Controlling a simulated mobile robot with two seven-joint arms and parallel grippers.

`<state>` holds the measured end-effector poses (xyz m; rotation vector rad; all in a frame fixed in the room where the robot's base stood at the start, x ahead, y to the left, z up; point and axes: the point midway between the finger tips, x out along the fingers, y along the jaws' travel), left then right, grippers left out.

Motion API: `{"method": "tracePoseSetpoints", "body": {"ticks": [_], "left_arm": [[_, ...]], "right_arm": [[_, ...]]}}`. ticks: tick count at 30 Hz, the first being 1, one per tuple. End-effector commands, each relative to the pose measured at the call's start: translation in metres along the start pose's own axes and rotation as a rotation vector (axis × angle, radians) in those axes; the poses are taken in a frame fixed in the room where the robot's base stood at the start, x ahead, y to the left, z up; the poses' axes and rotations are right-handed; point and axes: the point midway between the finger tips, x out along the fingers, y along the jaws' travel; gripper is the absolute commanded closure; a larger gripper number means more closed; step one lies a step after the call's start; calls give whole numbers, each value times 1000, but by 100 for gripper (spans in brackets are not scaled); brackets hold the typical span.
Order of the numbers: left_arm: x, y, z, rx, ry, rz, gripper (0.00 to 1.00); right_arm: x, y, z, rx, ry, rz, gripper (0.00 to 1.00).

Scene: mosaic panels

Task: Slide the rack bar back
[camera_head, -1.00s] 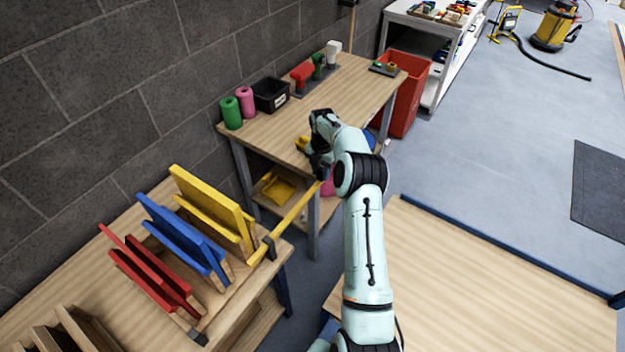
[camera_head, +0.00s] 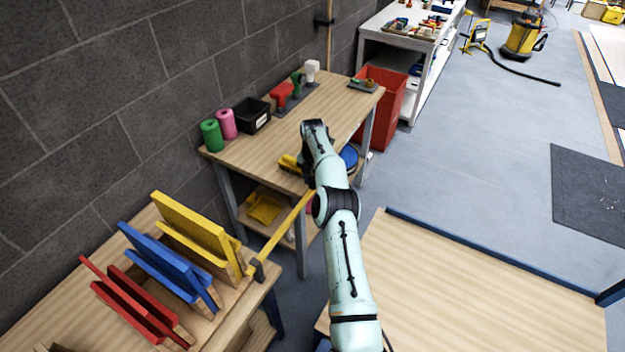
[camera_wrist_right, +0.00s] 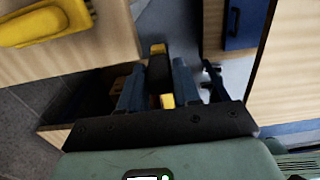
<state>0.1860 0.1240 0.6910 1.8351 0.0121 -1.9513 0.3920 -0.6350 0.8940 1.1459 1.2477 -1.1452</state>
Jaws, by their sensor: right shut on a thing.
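The rack (camera_head: 205,325) stands on the near-left table and holds red, blue and yellow panels (camera_head: 200,225) tilted in pairs. The yellow rack bar (camera_head: 282,236) sticks out from a dark bracket (camera_head: 254,268) at the rack's right end, across the gap towards the workbench. My right gripper (camera_head: 310,184) is at the bar's far end, partly hidden by my arm. In the right wrist view my right gripper (camera_wrist_right: 160,85) is shut on the bar's black grip (camera_wrist_right: 160,75), with yellow showing beyond it. My left gripper is not in view.
The workbench (camera_head: 275,140) stands beyond the gap, with a yellow tool (camera_head: 290,163) near its front edge and spools, a black bin (camera_head: 249,117) and drills along its back. A red bin (camera_head: 385,97) stands behind it. A bare wooden tabletop (camera_head: 470,290) lies at right.

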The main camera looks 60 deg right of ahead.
Motion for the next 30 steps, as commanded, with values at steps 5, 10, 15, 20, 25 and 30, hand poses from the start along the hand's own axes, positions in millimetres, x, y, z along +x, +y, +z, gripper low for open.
{"method": "tracePoseSetpoints", "body": {"ticks": [5, 10, 15, 20, 25, 30], "left_arm": [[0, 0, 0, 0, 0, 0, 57], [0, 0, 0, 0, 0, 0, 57], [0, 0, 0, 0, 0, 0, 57], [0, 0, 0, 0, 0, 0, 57], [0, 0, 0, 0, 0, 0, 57], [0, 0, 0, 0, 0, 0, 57]], "right_arm": [[-1, 1, -1, -1, 0, 4, 47], [-1, 1, 0, 0, 0, 1, 47], [0, 1, -2, 0, 1, -1, 47], [-2, 2, -10, -2, 0, -1, 47], [-2, 3, -25, -1, 0, -2, 47], [-1, 2, -44, -3, 1, -2, 47]]}}
